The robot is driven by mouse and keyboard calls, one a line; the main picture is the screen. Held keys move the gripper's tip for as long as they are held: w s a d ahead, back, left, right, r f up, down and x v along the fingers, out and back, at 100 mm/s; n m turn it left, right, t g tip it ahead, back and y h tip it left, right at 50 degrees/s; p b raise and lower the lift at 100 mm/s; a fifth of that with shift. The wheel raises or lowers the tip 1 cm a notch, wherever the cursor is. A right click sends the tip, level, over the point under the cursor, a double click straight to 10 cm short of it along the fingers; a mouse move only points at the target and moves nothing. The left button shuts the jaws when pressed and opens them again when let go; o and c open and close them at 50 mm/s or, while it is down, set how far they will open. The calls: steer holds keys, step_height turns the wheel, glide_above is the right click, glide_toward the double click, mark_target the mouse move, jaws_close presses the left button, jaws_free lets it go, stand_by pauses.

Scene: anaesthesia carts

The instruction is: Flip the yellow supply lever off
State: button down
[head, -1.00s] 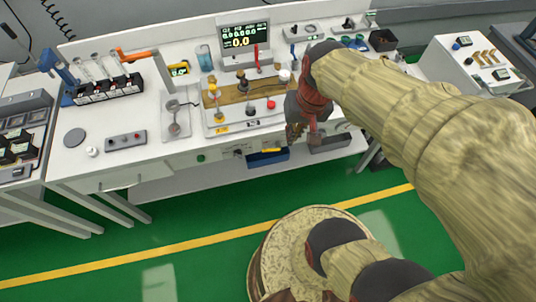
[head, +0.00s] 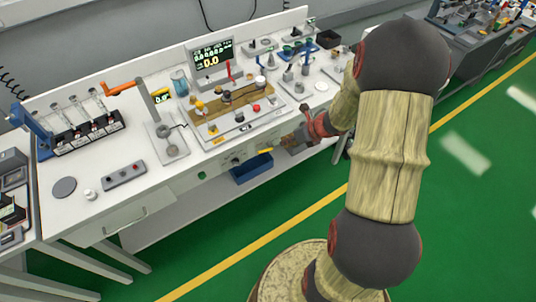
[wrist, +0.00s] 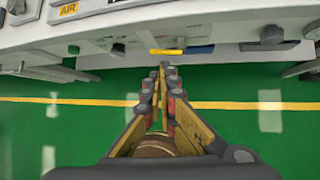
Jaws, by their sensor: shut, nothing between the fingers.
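The yellow lever (head: 265,151) is a short bar on the front face of the white bench, above a blue bin. In the wrist view the yellow lever (wrist: 166,51) lies horizontally just beyond my fingertips. My gripper (head: 284,142) is in front of the bench, just right of the lever, pointing left toward it. In the wrist view my gripper (wrist: 163,67) is shut and empty, its tips slightly below the lever. I cannot tell whether they touch it.
A blue bin (head: 251,169) hangs under the bench front. A dark knob (wrist: 118,49) is left of the lever in the wrist view. The bench top holds a display (head: 211,62) and a wooden board with fittings. The green floor (head: 460,190) in front is clear.

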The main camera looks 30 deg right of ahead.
steer(key=b, duration=0.6)
glide_toward(264, 151)
steer(key=shift+m, duration=0.4)
steer(key=x, duration=0.5)
steer(key=shift+w+f, duration=0.15)
steer(key=shift+f, duration=0.1)
steer(key=shift+w+a+f, duration=0.2)
steer(key=shift+w+f, duration=0.25)
steer(key=shift+f, duration=0.05)
